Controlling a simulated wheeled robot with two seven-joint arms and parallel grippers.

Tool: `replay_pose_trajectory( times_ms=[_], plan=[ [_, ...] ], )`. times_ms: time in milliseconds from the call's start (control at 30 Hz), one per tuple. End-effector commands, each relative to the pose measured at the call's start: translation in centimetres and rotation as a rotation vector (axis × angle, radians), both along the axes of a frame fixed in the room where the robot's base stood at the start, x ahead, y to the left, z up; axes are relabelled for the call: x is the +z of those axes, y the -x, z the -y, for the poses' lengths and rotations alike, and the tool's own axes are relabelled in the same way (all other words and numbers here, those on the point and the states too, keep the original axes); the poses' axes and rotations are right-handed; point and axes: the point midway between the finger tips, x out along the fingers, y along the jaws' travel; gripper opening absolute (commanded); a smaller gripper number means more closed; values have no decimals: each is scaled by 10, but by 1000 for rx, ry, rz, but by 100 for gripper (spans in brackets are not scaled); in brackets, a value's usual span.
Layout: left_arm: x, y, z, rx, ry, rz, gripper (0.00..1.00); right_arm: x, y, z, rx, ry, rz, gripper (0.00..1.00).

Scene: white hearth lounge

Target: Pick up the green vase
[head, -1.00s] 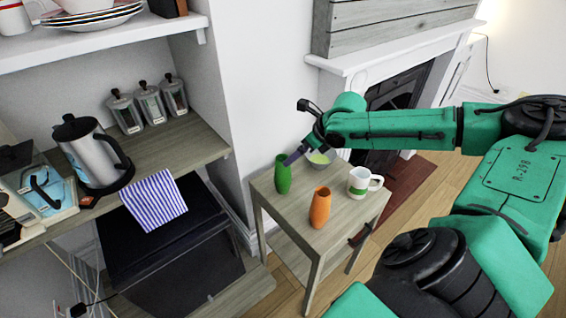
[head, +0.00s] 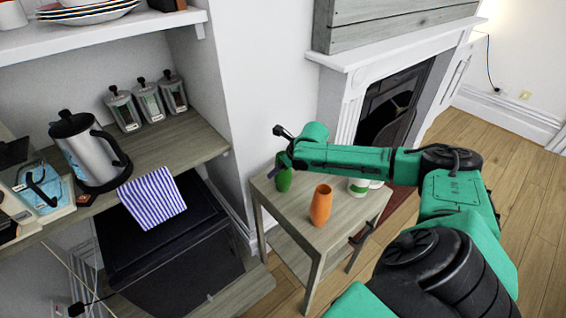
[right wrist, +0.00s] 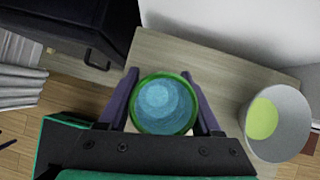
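The green vase (head: 284,180) stands upright near the back left corner of the small wooden table (head: 296,207). In the right wrist view I look down into the vase (right wrist: 164,104), with its green rim and bluish inside. My right gripper (right wrist: 160,72) is open, with one dark purple finger on each side of the vase. Whether the fingers touch it cannot be told. In the head view the right gripper (head: 283,160) is at the vase's top and hides part of it. My left gripper is not in view.
An orange vase (head: 321,205) and a white and green mug (head: 358,187), partly behind my arm, stand on the same table. A bowl (right wrist: 278,120) with yellow-green inside is close right of the vase in the wrist view. A wall and fireplace (head: 345,100) are behind.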

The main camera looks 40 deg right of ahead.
Motion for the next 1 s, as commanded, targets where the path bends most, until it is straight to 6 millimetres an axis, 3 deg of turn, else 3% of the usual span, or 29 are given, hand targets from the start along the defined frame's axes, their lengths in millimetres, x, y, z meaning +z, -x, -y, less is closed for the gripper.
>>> replay_pose_trajectory(
  times_ms=[33,133,167,433,567,767,1000],
  plan=[
    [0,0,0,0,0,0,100,0,0,0,0,0,0,42],
    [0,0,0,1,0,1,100,0,0,0,0,0,0,4],
    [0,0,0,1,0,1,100,0,0,0,0,0,0,0],
    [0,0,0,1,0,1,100,2,0,0,0,0,2,0],
    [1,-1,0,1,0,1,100,12,-1,0,0,1,2,0],
    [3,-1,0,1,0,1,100,61,-1,1,0,2,8,0],
    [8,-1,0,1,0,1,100,151,-1,0,0,0,8,0]
  ],
)
